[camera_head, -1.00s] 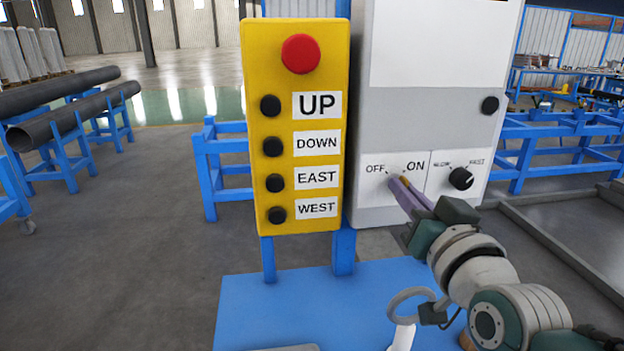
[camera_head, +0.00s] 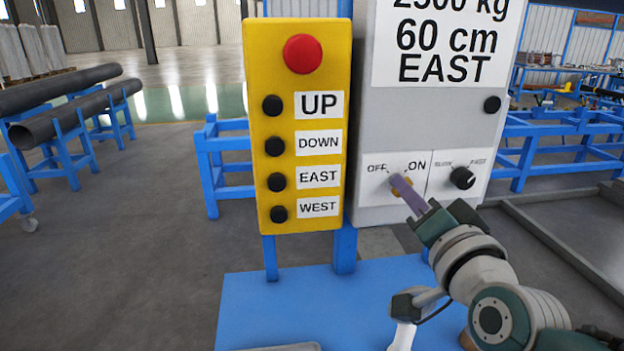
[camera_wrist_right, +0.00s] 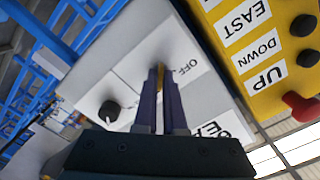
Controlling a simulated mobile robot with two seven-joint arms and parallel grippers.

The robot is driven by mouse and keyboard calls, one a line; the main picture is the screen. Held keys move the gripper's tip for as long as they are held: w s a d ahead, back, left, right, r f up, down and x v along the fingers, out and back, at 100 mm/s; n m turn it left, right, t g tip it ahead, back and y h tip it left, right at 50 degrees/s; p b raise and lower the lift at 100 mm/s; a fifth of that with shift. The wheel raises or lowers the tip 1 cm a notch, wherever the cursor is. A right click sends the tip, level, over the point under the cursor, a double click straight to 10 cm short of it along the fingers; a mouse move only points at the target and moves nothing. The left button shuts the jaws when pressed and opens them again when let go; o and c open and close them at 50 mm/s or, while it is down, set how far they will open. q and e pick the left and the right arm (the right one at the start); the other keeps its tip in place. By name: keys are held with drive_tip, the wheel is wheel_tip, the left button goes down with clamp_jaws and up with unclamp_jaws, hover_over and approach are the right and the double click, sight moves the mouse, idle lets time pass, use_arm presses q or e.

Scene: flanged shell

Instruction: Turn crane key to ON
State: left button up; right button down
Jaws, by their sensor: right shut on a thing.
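The crane key (camera_head: 393,178) sits in the switch between OFF and ON labels on the lower front of the grey control box (camera_head: 430,120). Only a small yellowish part of it shows between my fingertips; its exact pointing is hard to tell. My right gripper (camera_head: 400,184) comes from the lower right, its purple fingers shut on the key. The right wrist view shows the fingers (camera_wrist_right: 160,78) closed around it against the panel. The box's display (camera_head: 447,45) reads 2500 kg, 60 cm, EAST. My left gripper is not in view.
A black knob (camera_head: 463,178) sits just right of the key. A yellow button panel (camera_head: 298,125) with a red stop button (camera_head: 303,54) stands close on the left. Blue frames and dark pipes (camera_head: 75,108) are behind. The floor at left is open.

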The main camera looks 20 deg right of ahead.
drive_tip(key=c, duration=1)
unclamp_jaws()
drive_tip(key=v, duration=1)
